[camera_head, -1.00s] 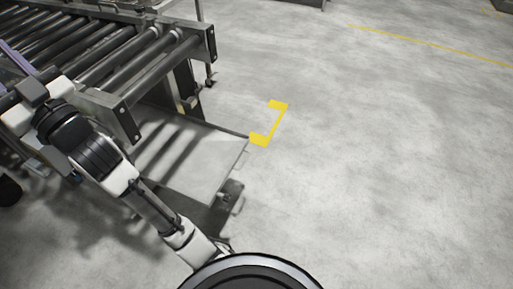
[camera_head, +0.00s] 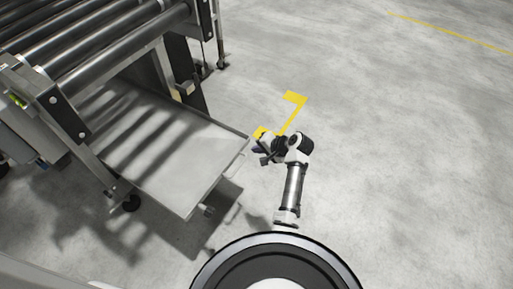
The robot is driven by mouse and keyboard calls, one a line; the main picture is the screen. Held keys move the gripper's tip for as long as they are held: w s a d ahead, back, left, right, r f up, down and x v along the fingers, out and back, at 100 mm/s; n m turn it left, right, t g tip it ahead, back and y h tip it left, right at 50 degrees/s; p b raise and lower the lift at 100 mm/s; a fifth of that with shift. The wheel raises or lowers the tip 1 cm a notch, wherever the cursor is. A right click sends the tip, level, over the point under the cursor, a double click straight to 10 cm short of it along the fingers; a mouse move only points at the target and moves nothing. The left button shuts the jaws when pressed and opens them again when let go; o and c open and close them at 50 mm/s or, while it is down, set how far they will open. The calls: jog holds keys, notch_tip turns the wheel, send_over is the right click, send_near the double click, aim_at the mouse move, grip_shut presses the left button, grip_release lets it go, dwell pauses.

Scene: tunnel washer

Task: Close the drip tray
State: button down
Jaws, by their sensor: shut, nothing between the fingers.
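The drip tray (camera_head: 178,150) is a flat grey metal tray with a low rim. It sticks out from under the roller conveyor toward the right, low above the floor. Striped shadows of the rollers fall on it. My gripper (camera_head: 260,158) is shut and empty, just to the right of the tray's outer edge, beside its right corner. Whether it touches the rim I cannot tell. The fingers are small and partly hidden by the wrist.
The roller conveyor (camera_head: 85,62) stands at the upper left on metal legs with castors (camera_head: 131,203). A yellow floor marking (camera_head: 294,98) lies behind my arm. The floor to the right is clear.

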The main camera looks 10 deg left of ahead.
aim_at(238, 153)
jog(key=x, duration=0.6)
jog(key=f+x, duration=0.1)
jog(key=x, duration=0.3)
jog(key=shift+s+d+r, duration=0.1)
jog(key=shift+s+d, duration=0.2)
jog(key=shift+s, duration=0.05)
jog(key=shift+a, duration=0.1)
